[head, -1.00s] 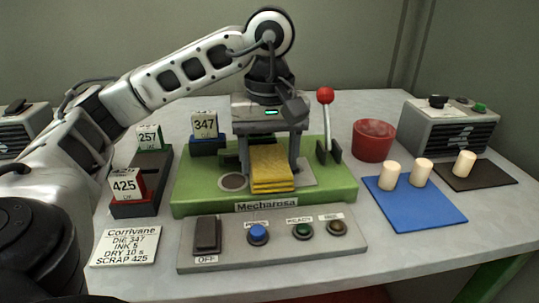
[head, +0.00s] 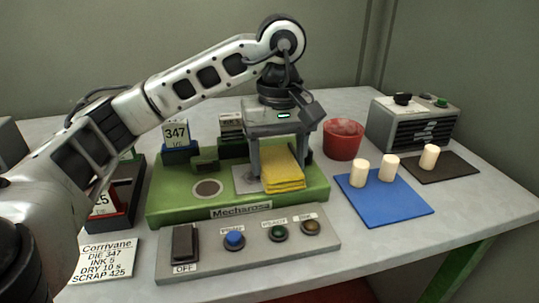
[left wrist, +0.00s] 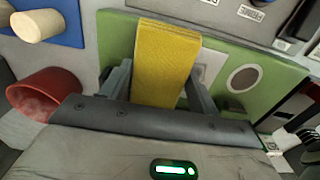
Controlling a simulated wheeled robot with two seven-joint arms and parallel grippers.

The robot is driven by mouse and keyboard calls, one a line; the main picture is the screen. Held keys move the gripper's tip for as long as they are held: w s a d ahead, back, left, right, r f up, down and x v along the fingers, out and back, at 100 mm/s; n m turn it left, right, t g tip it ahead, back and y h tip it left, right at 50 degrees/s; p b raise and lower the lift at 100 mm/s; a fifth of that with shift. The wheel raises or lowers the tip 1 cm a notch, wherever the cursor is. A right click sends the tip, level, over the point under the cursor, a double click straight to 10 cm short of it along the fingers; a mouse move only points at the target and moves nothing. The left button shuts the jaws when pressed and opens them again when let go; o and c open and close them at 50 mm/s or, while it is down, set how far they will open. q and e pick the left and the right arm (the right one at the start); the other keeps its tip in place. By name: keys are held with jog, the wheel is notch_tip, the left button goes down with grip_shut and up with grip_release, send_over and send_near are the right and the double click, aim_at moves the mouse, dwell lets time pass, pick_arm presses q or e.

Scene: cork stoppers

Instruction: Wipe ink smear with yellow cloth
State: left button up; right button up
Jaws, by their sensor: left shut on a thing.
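The yellow cloth (head: 283,178) is a folded pad at the right part of the green press base (head: 165,207). It covers part of a pale grey plate (head: 243,181) on that base. My left gripper (head: 279,165) points down with its two fingers on either side of the cloth, shut on it. In the left wrist view the cloth (left wrist: 164,55) sits between the fingers (left wrist: 158,88), over the plate's edge. I see no clear ink smear; whether one lies under the cloth is hidden. My right gripper is not in view.
A dark round disc (head: 207,188) is left of the plate. The control panel (head: 255,252) is in front. A red cup (head: 343,139), a blue mat (head: 395,205) with cork stoppers and a grey vented box (head: 413,128) stand to the right. A block marked 347 (head: 175,137) is behind.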

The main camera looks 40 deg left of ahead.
pick_arm(q)
jog(key=shift+f, duration=0.15)
notch_tip(320, 180, up, 6)
jog(key=p, duration=0.4)
jog(key=shift+f, duration=0.25)
jog(key=shift+r+p, duration=0.3)
jog(key=shift+p, duration=0.1)
notch_tip(320, 180, up, 3)
jog(key=p, duration=0.3)
dwell(0.4)
